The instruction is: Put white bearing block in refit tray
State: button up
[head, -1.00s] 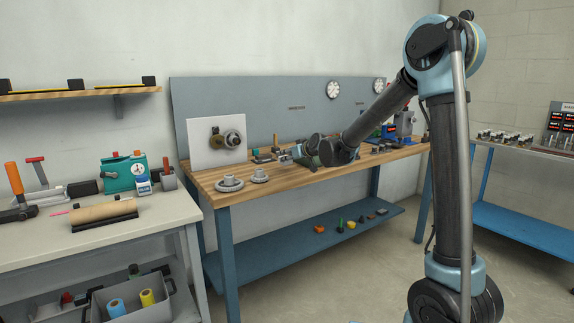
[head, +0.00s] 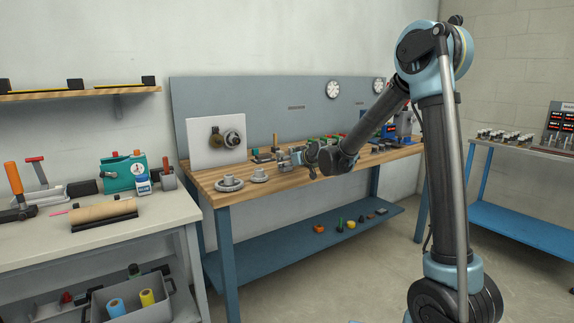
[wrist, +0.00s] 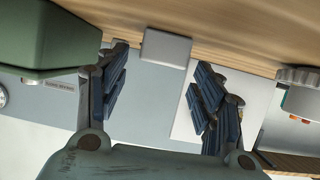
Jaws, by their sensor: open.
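My gripper (wrist: 160,74) is open in the wrist view, with one dark ribbed finger on each side. A pale, whitish-grey block (wrist: 166,46), which looks like the white bearing block, sits against the wooden bench top, in line with the gap between the fingertips. The fingers do not appear to grip it. In the head view my gripper (head: 288,157) is low over the wooden bench, and I cannot make out the block there. I cannot tell which thing is the refit tray.
A green body (wrist: 50,35) is close beside the left finger. A round grey metal part (wrist: 298,77) lies at the right. In the head view flanged grey parts (head: 229,184) stand near the bench's front left, before a white panel (head: 205,157). Other items crowd the bench's right.

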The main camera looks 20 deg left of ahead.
jog(key=shift+s+d+r, duration=0.1)
jog(key=v, duration=1.1)
jog(key=shift+s+d+r, duration=0.2)
jog(key=shift+s+d, duration=0.05)
